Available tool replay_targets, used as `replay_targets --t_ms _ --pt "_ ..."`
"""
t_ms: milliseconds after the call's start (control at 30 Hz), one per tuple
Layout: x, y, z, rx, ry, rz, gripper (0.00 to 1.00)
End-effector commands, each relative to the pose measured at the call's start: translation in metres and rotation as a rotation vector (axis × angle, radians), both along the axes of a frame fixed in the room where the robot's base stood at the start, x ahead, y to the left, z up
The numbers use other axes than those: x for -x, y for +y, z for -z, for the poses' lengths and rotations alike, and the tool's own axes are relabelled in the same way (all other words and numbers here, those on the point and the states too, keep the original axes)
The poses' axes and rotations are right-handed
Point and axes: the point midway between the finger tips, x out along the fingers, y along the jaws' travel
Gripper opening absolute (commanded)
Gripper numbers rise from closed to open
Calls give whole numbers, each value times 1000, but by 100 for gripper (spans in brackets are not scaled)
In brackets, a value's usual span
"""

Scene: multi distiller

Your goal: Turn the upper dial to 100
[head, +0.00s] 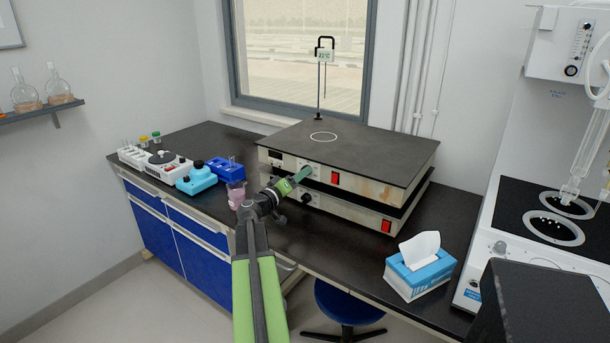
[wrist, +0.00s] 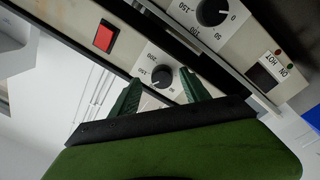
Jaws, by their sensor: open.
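Two hot plates are stacked on the bench. The upper hot plate (head: 352,187) has a black top, a red switch and a dial on its front. In the wrist view, which is roughly upside down, the black upper dial (wrist: 162,77) sits on a white numbered scale. My gripper (head: 303,173) is open at the upper front panel, with a green finger (wrist: 161,92) on each side of this dial. I cannot tell whether the fingers touch it or what its pointer reads. In the head view my gripper hides most of the upper dial. The lower dial (head: 306,199) also shows in the wrist view (wrist: 212,12).
The lower hot plate (head: 347,213) is close below my gripper. A thermometer stand (head: 319,85) rises behind the stack. A tissue box (head: 420,275) sits to the right.

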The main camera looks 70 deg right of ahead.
Motion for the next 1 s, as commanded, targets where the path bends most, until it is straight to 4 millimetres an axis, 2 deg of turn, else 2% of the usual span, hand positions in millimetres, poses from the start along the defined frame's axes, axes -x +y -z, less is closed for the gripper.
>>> replay_targets --t_ms 33,300,500,700,1000 --pt "-2 14 1 0 0 -4 54" --pt "-23 88 6 0 0 -6 54" --pt "-35 132 8 0 1 -3 54" --pt "-40 150 9 0 1 -1 54" --pt "-41 151 8 0 0 0 55"
